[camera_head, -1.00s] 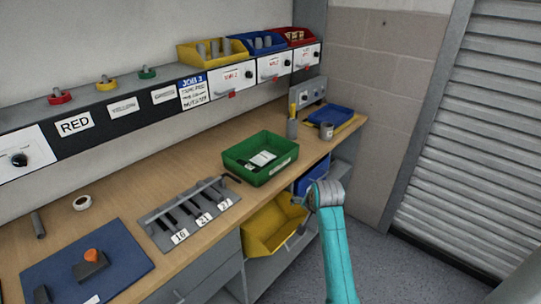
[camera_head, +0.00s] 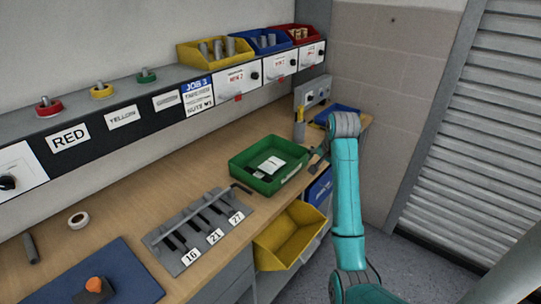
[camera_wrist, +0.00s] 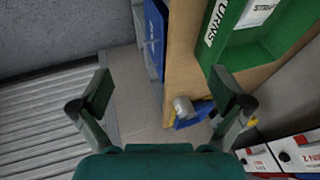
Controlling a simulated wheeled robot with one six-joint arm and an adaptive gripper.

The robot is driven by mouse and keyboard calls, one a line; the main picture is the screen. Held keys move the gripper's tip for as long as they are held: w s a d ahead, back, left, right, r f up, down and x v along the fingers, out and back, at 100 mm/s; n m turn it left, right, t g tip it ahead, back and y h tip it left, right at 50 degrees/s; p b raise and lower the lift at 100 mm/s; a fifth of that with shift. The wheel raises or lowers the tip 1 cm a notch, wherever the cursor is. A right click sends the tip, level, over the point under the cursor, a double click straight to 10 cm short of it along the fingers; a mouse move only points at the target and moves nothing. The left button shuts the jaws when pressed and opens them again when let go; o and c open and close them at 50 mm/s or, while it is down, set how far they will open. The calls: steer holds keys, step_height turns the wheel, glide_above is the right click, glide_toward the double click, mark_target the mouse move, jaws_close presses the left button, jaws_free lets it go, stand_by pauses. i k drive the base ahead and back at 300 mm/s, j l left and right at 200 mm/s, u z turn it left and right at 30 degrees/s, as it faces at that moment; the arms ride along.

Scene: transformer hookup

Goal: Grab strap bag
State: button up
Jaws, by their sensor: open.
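The strap bag (camera_head: 269,167), a small packet with a white label and a dark part, lies inside the green bin (camera_head: 241,174) on the workbench. In the wrist view its white label (camera_wrist: 258,12) is cut by the top edge, inside the green bin marked "RETURNS" (camera_wrist: 212,32). My gripper (camera_wrist: 165,92) is open and empty, with its fingers wide apart. In the head view my gripper (camera_head: 319,157) is beside the right end of the green bin, mostly hidden by my arm.
A yellow bin (camera_head: 291,235) and a blue bin (camera_head: 319,187) sit below the bench edge. A slotted rack with numbered tags (camera_head: 192,258) stands left of the green bin. A cup (camera_wrist: 183,107) and a blue tray (camera_head: 335,112) are at the bench's far end.

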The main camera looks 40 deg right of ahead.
mark_target(272, 165)
steer(key=i+l, duration=0.1)
steer(key=i, duration=0.6)
steer(key=i+l, duration=0.2)
